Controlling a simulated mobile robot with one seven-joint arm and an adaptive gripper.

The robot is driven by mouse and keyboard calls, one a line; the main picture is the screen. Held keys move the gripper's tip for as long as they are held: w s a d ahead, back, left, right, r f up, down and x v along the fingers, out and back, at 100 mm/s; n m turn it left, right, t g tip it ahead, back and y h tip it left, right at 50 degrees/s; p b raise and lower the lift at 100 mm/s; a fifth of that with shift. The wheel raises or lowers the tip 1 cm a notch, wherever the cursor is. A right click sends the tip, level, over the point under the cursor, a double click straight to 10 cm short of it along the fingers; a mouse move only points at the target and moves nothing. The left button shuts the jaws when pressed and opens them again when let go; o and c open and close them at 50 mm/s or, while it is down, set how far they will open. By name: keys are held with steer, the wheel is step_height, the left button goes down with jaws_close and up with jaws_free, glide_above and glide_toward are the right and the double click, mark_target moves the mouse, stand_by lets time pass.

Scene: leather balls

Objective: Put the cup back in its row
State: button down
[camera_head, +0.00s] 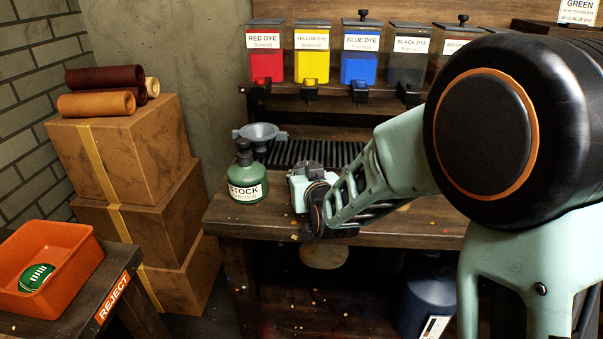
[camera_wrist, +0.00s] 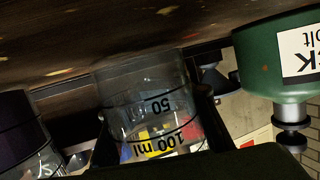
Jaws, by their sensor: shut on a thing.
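A clear measuring cup (camera_wrist: 150,100) with black marks reading 50 and 100 ml fills the middle of the wrist view. My gripper (camera_wrist: 155,128) is shut on its sides, a black finger on each side. The wrist view is upside down, so the cup's base is close to the wooden bench (camera_wrist: 60,45); I cannot tell whether it touches. In the head view my gripper (camera_head: 312,188) is low over the workbench (camera_head: 400,228), just right of the green STOCK bottle (camera_head: 246,178). The cup cannot be made out there, and no row of cups is clear.
The green bottle also shows close by in the wrist view (camera_wrist: 262,62). A grey funnel (camera_head: 262,133) and a black slatted rack (camera_head: 320,153) lie behind. Dye dispensers (camera_head: 310,62) line the shelf. An orange reject bin (camera_head: 75,262) is at left.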

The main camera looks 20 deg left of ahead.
steer(key=shift+f, duration=0.1)
steer(key=c, duration=1.2)
jaws_free()
steer(key=shift+c, duration=0.2)
